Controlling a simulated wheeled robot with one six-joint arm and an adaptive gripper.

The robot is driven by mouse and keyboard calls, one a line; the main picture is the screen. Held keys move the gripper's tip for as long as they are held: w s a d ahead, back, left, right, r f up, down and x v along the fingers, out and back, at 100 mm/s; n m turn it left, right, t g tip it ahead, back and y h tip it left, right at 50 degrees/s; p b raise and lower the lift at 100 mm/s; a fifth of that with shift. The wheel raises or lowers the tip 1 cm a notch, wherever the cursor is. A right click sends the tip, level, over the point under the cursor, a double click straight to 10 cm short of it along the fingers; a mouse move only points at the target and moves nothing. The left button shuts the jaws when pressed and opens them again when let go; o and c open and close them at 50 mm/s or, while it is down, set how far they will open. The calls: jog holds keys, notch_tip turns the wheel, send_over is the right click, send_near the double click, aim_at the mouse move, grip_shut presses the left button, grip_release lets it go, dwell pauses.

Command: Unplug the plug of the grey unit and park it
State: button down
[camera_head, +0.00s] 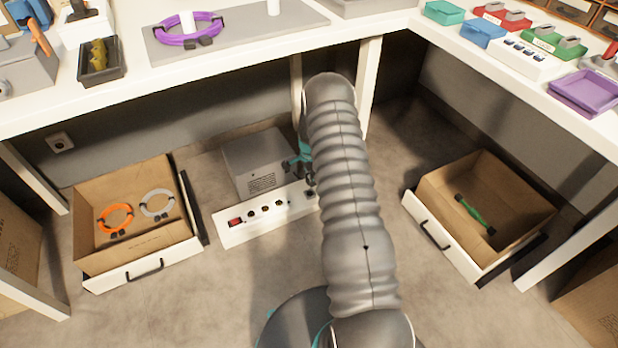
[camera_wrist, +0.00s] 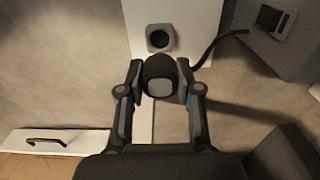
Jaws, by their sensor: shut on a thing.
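The grey unit (camera_head: 250,160) stands on the floor under the bench, behind a white power strip (camera_head: 232,228) with a red switch and a row of sockets. My gripper (camera_head: 304,163) is at the right end of the strip, partly hidden by my arm. In the wrist view its two fingers are shut on a black plug (camera_wrist: 159,75). A black cable (camera_wrist: 220,39) runs from the plug towards the grey unit (camera_wrist: 278,40). One empty socket (camera_wrist: 160,38) shows just beyond the plug. I cannot tell whether the plug is seated or lifted clear.
An open drawer (camera_head: 115,272) at left holds an orange and a grey cable coil. An open drawer (camera_head: 440,240) at right holds a green-and-black item. A purple coil (camera_head: 188,30) lies on a grey board on the bench.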

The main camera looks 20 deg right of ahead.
jog(key=b, duration=0.2)
send_over(309, 195)
jog(key=shift+d+f, duration=0.15)
jog(key=shift+f, duration=1.2)
jog(key=shift+d+f, duration=0.1)
jog(key=shift+f, duration=1.25)
jog(key=shift+a+b, duration=0.1)
jog(key=shift+b, duration=0.5)
jog(key=shift+f+b, duration=0.65)
jog(key=shift+b, duration=0.4)
dwell(0.7)
jog(key=c, duration=0.7)
grip_release()
jog(key=shift+r, duration=0.15)
